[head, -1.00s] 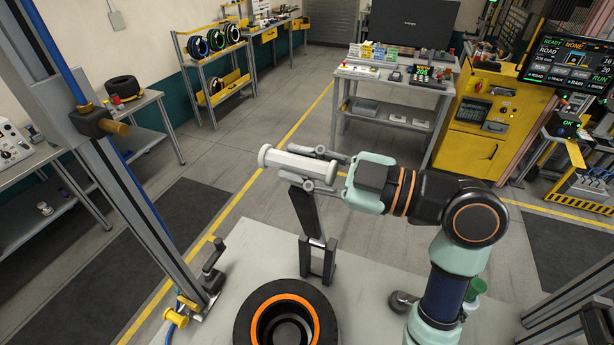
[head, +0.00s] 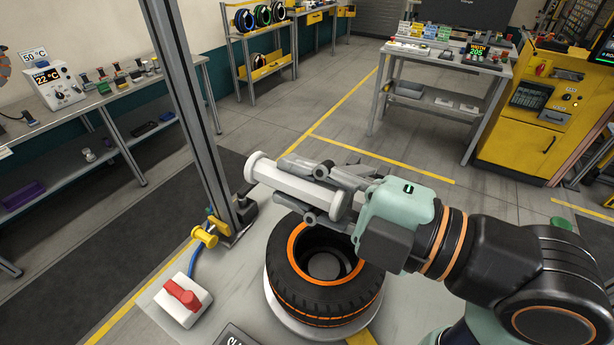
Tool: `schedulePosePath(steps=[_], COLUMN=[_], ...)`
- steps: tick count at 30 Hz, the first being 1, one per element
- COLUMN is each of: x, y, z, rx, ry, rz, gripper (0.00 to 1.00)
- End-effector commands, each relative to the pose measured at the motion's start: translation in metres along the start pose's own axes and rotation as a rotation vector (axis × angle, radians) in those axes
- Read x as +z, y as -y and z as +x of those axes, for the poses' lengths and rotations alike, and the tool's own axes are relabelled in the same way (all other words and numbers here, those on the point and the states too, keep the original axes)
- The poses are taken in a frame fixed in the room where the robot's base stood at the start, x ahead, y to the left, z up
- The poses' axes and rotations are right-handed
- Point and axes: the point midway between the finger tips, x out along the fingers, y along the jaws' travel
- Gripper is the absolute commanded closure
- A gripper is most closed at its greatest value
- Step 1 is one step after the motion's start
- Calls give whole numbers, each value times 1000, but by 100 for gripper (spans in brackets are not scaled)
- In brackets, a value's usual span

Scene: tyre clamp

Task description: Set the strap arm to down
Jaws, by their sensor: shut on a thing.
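My gripper (head: 303,190) is shut on the pale crossbar (head: 290,184) of the strap arm, with one finger on its far side and one on its near side. The bar lies tilted in the picture, its left end higher, over the far side of the tyre (head: 340,300). The dark arm below the bar cannot be made out; the bar, gripper and tyre hide that area. The tyre lies flat with an orange ring, on a round pale base (head: 272,303). I cannot tell whether the bar touches the tyre.
A grey post (head: 185,100) with a yellow fitting (head: 204,236) stands left of the tyre. A red-handled switch box (head: 182,298) and a partly lettered dark plate (head: 236,337) lie at the front. A bench (head: 110,98) stands left. Floor behind the bar is clear.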

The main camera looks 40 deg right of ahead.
Motion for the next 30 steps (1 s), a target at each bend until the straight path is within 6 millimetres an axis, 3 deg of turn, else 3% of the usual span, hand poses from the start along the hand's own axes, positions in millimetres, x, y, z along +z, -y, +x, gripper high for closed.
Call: schedulePosePath(steps=[14, 15, 19, 30], x=[2, 2, 2, -2], y=[4, 4, 4, -5], z=[0, 0, 0, 0], rx=[0, 0, 0, 2], ry=[7, 7, 5, 2], rz=[-12, -12, -12, -15], gripper=[100, 67, 47, 47])
